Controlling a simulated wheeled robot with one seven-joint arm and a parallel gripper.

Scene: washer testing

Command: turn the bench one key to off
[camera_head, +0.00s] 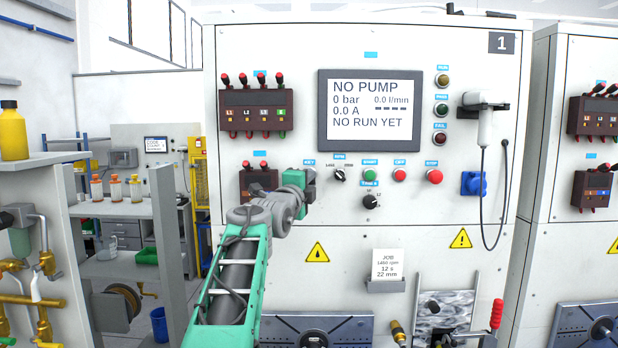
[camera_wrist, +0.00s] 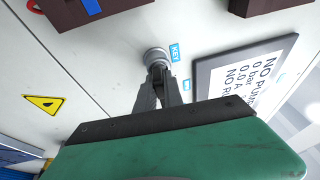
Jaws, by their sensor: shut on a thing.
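Bench one (camera_head: 350,220) is the white panel marked 1, in the middle of the head view. Its key switch sits under a blue KEY label, left of the RPM knob, and is hidden there behind my gripper (camera_head: 309,178). In the wrist view the round metal key switch (camera_wrist: 155,57) shows beside the KEY label (camera_wrist: 174,53). My gripper (camera_wrist: 160,72) is at the switch, its fingers shut on the key. The key itself is mostly covered by the fingers, so its angle cannot be told.
The panel's screen (camera_head: 370,110) reads NO PUMP and NO RUN YET. The RPM knob (camera_head: 340,174), green start button (camera_head: 370,174) and red buttons (camera_head: 399,174) lie right of my gripper. A terminal block (camera_head: 257,184) is close on its left. A handheld device (camera_head: 485,122) hangs at right.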

